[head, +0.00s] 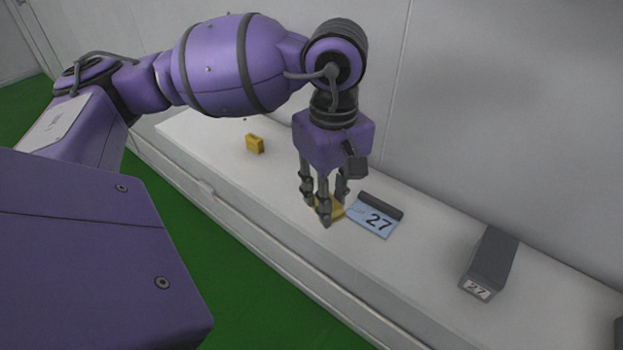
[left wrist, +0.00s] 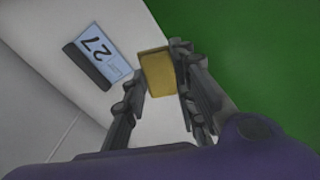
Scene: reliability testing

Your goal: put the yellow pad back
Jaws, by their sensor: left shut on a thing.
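The yellow pad (head: 335,209) is between the fingers of my left gripper (head: 324,205), low over the white shelf, beside a blue card marked 27 (head: 374,219). In the left wrist view the yellow pad (left wrist: 157,74) shows as a flat block, with the fingers of the left gripper (left wrist: 160,90) closed on both sides of it. Whether the pad touches the shelf is hard to tell. The blue card, with a dark strip along one edge, also shows in the left wrist view (left wrist: 97,55). My right gripper is in neither view.
The white shelf (head: 290,230) runs along a grey wall. A smaller yellow block (head: 254,144) stands on it farther left. A dark grey block labelled 27 (head: 490,262) stands to the right. Green floor (head: 240,290) lies below the shelf's front edge.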

